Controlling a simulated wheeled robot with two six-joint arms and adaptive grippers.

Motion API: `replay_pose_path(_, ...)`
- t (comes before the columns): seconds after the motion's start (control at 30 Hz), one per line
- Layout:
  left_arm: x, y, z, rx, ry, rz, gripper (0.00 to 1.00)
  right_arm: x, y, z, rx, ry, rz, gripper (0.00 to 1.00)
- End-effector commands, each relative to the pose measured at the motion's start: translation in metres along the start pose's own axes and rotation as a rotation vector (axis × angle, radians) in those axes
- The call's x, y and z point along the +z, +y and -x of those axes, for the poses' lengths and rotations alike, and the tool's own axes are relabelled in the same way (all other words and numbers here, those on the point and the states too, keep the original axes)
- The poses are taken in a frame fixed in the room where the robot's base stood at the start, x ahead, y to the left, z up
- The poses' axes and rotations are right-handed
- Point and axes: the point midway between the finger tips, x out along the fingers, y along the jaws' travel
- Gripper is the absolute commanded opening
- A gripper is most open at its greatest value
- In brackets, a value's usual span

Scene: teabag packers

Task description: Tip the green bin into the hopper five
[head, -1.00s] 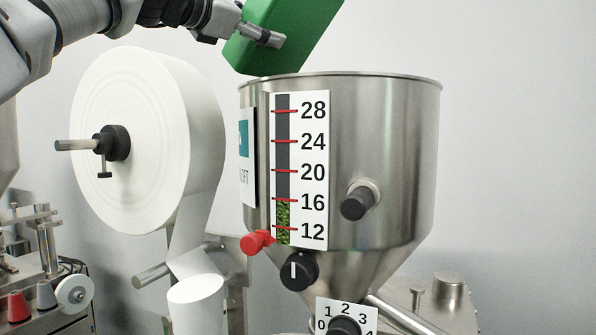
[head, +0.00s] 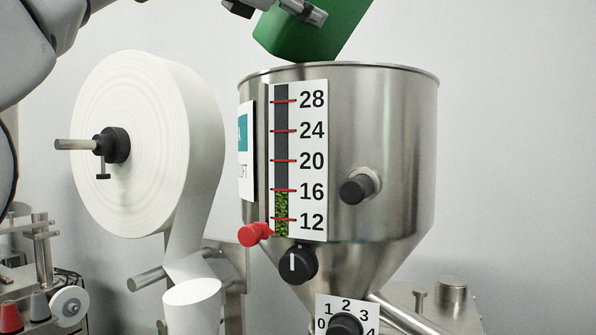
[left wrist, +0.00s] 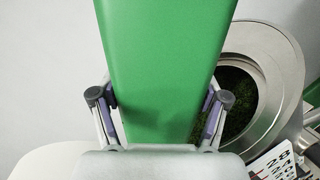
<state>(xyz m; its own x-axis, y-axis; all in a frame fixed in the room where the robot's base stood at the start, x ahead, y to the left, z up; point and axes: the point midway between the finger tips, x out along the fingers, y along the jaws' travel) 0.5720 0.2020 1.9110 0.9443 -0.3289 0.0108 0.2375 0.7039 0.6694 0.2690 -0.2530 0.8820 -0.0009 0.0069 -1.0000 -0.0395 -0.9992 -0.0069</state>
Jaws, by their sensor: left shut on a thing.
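The green bin (head: 311,28) is tilted above the hopper's rim in the head view, its upper part cut off by the top edge. My left gripper (head: 283,8) is shut on it. In the left wrist view the fingers (left wrist: 159,105) hold the green bin (left wrist: 165,60) from both sides. The steel hopper (head: 395,140) stands below; its gauge (head: 300,160) shows green fill up to about 16. Dark green leaf is visible inside the hopper's open mouth (left wrist: 283,62). The bin's mouth and contents are hidden. My right gripper is not in view.
A large white paper roll (head: 140,140) on a spindle stands left of the hopper. A red knob (head: 254,234), a black knob (head: 298,263) and a black-ended side fitting (head: 357,189) stick out of the hopper. A numbered dial (head: 346,324) sits below.

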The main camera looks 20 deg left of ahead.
Motion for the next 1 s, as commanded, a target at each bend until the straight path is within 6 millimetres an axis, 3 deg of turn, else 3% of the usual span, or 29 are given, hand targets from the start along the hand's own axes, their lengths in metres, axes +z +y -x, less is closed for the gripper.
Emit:
replay_pose_path(0.7,0.072,-0.073,0.013,0.001,-0.002,-0.003,0.17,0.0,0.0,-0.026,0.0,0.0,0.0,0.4)
replay_pose_path(1.0,0.089,-0.088,0.016,0.001,-0.001,-0.001,0.17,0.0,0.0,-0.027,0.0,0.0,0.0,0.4)
